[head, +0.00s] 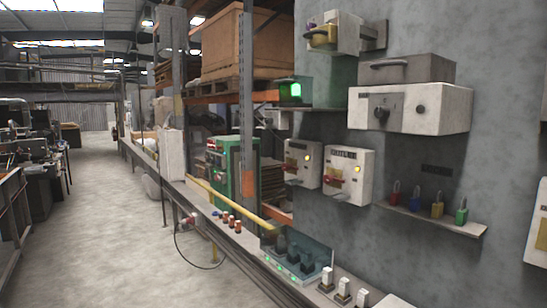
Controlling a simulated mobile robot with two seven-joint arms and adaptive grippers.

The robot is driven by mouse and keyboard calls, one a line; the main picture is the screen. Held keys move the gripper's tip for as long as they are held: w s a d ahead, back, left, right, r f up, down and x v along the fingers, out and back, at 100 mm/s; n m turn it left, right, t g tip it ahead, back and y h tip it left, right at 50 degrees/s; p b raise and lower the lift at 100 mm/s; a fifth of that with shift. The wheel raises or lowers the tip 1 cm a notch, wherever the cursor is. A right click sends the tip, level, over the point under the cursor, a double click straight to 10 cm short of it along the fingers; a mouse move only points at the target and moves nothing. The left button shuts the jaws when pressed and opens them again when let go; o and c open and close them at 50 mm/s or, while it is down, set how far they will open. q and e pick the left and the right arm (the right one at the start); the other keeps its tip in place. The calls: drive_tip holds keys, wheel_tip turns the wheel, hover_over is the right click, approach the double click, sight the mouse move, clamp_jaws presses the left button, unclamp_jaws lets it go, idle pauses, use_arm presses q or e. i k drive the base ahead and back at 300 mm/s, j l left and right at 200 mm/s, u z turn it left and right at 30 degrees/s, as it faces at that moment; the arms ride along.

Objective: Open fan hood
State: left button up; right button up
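Nothing in the head view is clearly marked as the fan hood, and I cannot tell which part it is. On the grey wall a grey box (425,68) with a dark handle sits on a white box (440,108) with a dark knob. A clear bluish cover (312,250) stands over several dark parts on the low bench. Above, a pale wall unit (346,30) has a yellowish part at its left end. Neither of my grippers is in view.
White switch boxes (347,176) with red handles hang on the wall. A small shelf (445,224) holds several coloured padlocks. A yellow bar (232,204) runs along the bench. A green machine (232,168) stands behind it. The concrete floor (110,220) at left is clear.

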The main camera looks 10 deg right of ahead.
sight(425, 67)
drive_tip(key=i+l+z, duration=0.15)
drive_tip(key=z, duration=0.65)
